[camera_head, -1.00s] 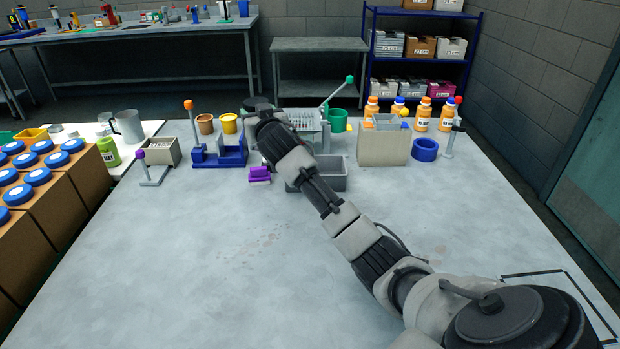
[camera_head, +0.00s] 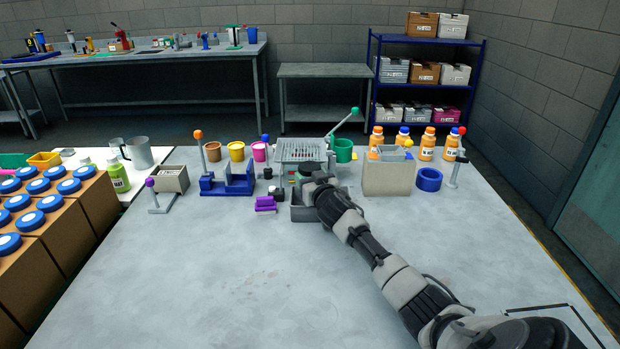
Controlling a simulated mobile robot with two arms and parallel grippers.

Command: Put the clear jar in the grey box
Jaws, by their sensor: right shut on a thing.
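A dark grey open box (camera_head: 308,213) stands near the middle of the table's back part, partly hidden by my right arm. My right gripper (camera_head: 293,182) is at the box's back left, low and seen from behind. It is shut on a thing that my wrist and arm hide. I cannot make out the clear jar anywhere for certain. My left gripper is out of view.
Purple blocks (camera_head: 265,204) lie left of the box. A blue fixture (camera_head: 228,183), a grey rack (camera_head: 300,151), a beige holder (camera_head: 388,179), a blue ring (camera_head: 428,180) and orange bottles (camera_head: 427,144) line the back. The table's front left is clear.

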